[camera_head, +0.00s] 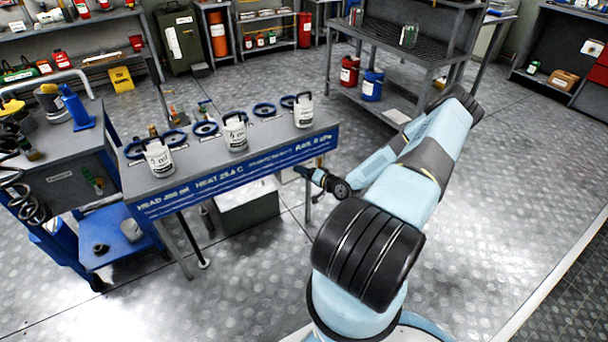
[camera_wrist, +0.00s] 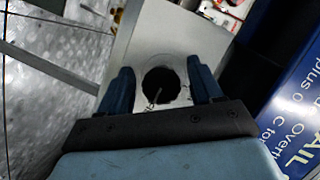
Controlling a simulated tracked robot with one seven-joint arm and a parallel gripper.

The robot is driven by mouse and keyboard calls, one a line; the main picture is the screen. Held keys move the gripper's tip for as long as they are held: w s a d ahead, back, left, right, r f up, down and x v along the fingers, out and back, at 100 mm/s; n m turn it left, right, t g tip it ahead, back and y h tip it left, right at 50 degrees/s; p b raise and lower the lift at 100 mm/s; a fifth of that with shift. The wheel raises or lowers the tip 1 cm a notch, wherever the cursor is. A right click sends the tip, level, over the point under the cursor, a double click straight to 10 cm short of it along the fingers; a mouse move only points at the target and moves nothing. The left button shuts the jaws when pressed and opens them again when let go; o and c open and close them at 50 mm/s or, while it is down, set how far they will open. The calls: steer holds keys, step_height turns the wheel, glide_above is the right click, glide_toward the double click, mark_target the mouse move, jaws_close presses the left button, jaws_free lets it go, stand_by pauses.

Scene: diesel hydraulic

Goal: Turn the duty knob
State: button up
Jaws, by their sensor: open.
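A round black knob (camera_wrist: 160,84), likely the duty knob, sits on a pale grey panel (camera_wrist: 165,30) in the wrist view. A thin light mark shows near its lower edge. My gripper (camera_wrist: 160,66) is open, with one blue finger on each side of the knob. I cannot tell whether the fingers touch it. In the head view my gripper (camera_head: 301,172) is small and dark, beside the right end of the grey bench (camera_head: 215,160). The knob cannot be made out in that view.
The bench carries white canisters (camera_head: 235,132) and blue rings (camera_head: 205,128), with a blue lettered front strip (camera_head: 240,173). That strip is close on the right in the wrist view (camera_wrist: 295,110). A green box (camera_head: 248,212) stands under the bench. Floor to the right is clear.

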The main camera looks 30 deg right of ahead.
steer(key=shift+c, duration=0.5)
steer(key=c, duration=0.9)
